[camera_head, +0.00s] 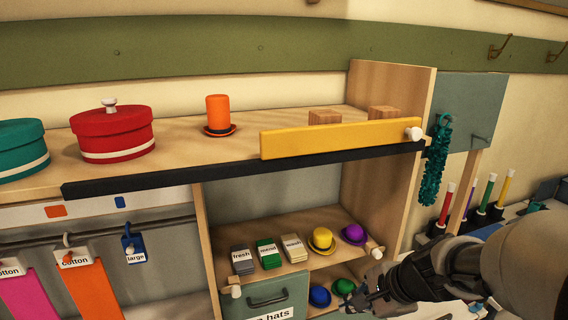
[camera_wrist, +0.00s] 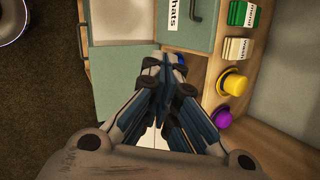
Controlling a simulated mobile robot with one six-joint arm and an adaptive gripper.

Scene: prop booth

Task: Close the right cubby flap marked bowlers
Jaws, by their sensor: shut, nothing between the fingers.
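No label reading bowlers is legible in either view, and I cannot pick out the right flap for certain. In the head view a yellow bowler (camera_head: 321,241) and a purple bowler (camera_head: 354,235) sit on the right of a cubby shelf. A blue bowler (camera_head: 319,296) and a green bowler (camera_head: 343,287) sit in the space below. My gripper (camera_head: 368,298) is shut and empty, in front of the cubby's lower right side. In the wrist view its fingers (camera_wrist: 165,62) meet beside a teal panel (camera_wrist: 112,64), partly hiding what is below.
A teal front (camera_head: 277,297) with a handle and a label ending in "hats" is left of my gripper. Label blocks (camera_head: 267,253) stand on the shelf. A yellow bar (camera_head: 340,138) with a white knob runs along the top shelf. Coloured sticks (camera_head: 487,192) stand at right.

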